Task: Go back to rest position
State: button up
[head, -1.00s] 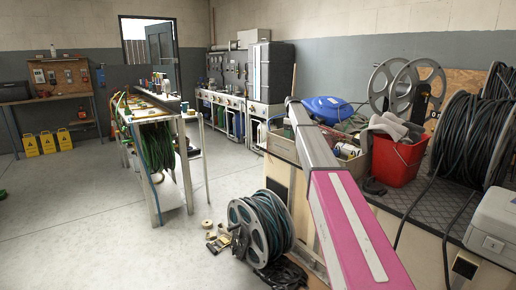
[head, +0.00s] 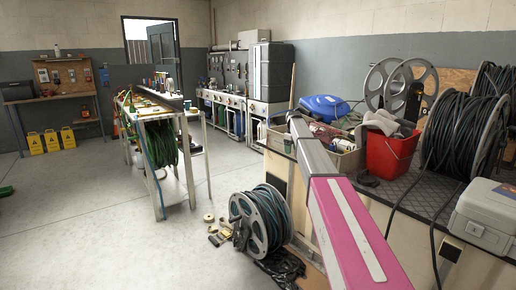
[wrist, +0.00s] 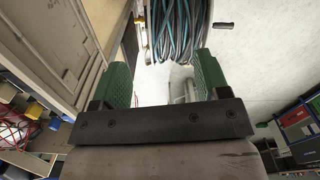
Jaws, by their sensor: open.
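My gripper (wrist: 160,80) shows in the wrist view with its two green fingers apart and nothing between them. In the head view my pink and grey arm reaches forward over the right-hand workbench (head: 410,225); the gripper itself is hidden there. A hose reel (head: 262,218) with dark teal hose stands on the floor left of my arm.
The bench holds a red bucket (head: 390,156), a large cable reel (head: 462,135), a grey case (head: 488,217) and a blue item (head: 325,107). A long table (head: 160,112) with green hose stands left. The floor (head: 80,225) at front left is clear.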

jog(key=s+f+m, duration=0.2)
jog(key=s+f, duration=0.6)
jog(key=s, duration=0.4)
jog(key=s+f+m, duration=0.2)
jog(key=s+f, duration=0.6)
jog(key=s, duration=0.3)
jog(key=s+f+m, duration=0.2)
jog(key=s+f, duration=0.2)
jog(key=s, duration=1)
jog(key=s+f+m, duration=0.3)
jog(key=s+f, duration=0.2)
jog(key=s, duration=0.9)
jog(key=shift+f, duration=0.2)
